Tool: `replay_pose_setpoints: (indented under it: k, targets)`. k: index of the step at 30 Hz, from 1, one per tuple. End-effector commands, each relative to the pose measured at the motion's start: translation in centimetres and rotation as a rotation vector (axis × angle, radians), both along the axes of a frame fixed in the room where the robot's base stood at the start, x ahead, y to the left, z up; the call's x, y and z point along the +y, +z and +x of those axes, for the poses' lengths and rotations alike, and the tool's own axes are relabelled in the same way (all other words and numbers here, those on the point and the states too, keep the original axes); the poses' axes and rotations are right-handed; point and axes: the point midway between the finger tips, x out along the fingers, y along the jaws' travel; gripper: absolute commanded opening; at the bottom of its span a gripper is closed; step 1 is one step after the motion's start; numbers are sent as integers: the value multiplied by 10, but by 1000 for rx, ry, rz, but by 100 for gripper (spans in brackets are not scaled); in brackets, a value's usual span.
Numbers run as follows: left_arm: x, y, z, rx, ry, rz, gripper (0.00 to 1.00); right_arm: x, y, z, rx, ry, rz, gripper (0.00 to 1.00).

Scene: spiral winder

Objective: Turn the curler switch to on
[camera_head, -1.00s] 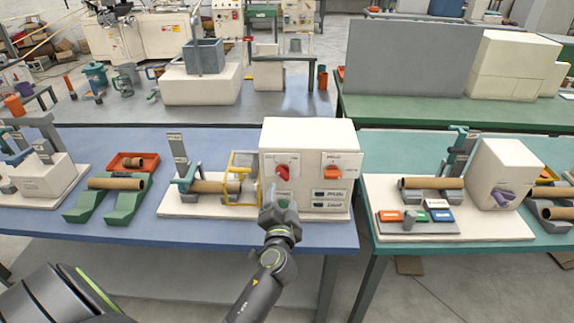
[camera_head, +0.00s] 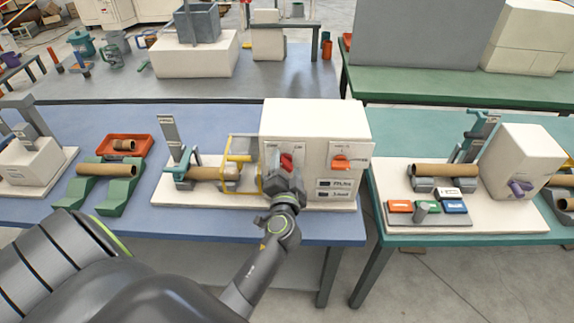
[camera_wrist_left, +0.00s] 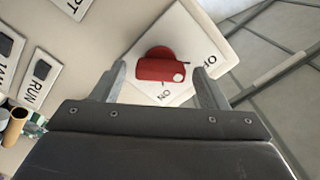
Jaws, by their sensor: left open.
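The curler machine is a cream box (camera_head: 330,117) on the blue table, with a red rotary switch (camera_head: 287,160) on its left front and an orange switch (camera_head: 341,162) to the right. My left gripper (camera_head: 286,178) is in front of the red switch and hides its lower part. In the left wrist view the red switch (camera_wrist_left: 160,66) sits on a white plate marked OFF and ON. The open fingers of the left gripper (camera_wrist_left: 160,78) stand on either side of it; I cannot tell whether they touch it. My right gripper is not in view.
A yellow frame (camera_head: 240,160) and a brown tube (camera_head: 210,173) are just left of the box. Green cradles (camera_head: 115,195) and an orange tray (camera_head: 124,146) lie further left. A teal table (camera_head: 440,237) with another machine stands to the right, across a gap.

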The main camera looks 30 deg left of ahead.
Motion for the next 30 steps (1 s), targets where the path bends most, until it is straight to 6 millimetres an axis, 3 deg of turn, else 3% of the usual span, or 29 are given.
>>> replay_pose_setpoints:
  k: [2, 11, 20, 30]
  targets:
    - [0, 0, 0, 0, 0, 0, 63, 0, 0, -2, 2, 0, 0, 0]
    - [0, 0, 0, 0, 0, 0, 24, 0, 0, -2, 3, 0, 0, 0]
    - [0, 0, 0, 16, -1, 28, 23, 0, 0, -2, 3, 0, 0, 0]
    - [-1, -1, 1, 127, -1, 207, 23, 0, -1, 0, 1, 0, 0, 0]
